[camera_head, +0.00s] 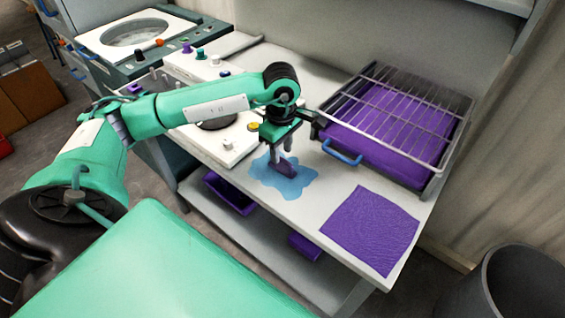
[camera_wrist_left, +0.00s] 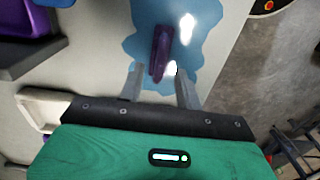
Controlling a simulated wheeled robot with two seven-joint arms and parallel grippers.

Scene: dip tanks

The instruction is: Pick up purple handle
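The purple handle (camera_head: 287,170) lies on a blue splotch (camera_head: 265,182) on the pale worktop. It also shows in the left wrist view (camera_wrist_left: 160,50), long and narrow, with its near end between my fingertips. My left gripper (camera_head: 281,160) points down over the handle and partly covers it in the head view. In the left wrist view its two grey fingers (camera_wrist_left: 158,72) are apart, one on each side of the handle's near end, with gaps visible. Whether the fingertips are down at the handle's height is hard to tell. My right gripper is not in view.
A wire rack (camera_head: 395,110) over a purple tray with a blue handle (camera_head: 342,152) stands right of my gripper. A purple cloth (camera_head: 371,230) lies at the worktop's front right. Purple bins (camera_head: 229,193) sit on the lower shelf. A dark bin (camera_head: 525,282) stands at right.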

